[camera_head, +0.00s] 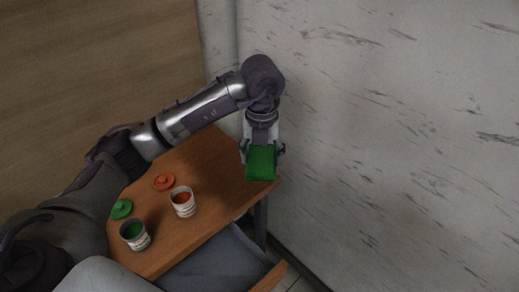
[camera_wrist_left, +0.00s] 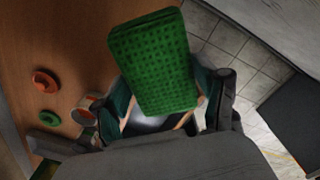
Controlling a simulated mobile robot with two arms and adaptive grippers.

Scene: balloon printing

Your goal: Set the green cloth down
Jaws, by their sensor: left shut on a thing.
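A green cloth (camera_head: 261,162) is held in my left gripper (camera_head: 262,150), over or beside the table's far right corner. It also fills the middle of the left wrist view (camera_wrist_left: 153,62), between the two fingers. The gripper is shut on it. How far the cloth is from the tabletop I cannot tell. My right gripper is not in view.
The wooden table (camera_head: 215,160) holds a cup with green inside (camera_head: 135,236), a cup with orange inside (camera_head: 183,203), a green lid (camera_head: 121,208) and an orange lid (camera_head: 164,181). A wall (camera_head: 390,130) stands at the right. The table's middle is clear.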

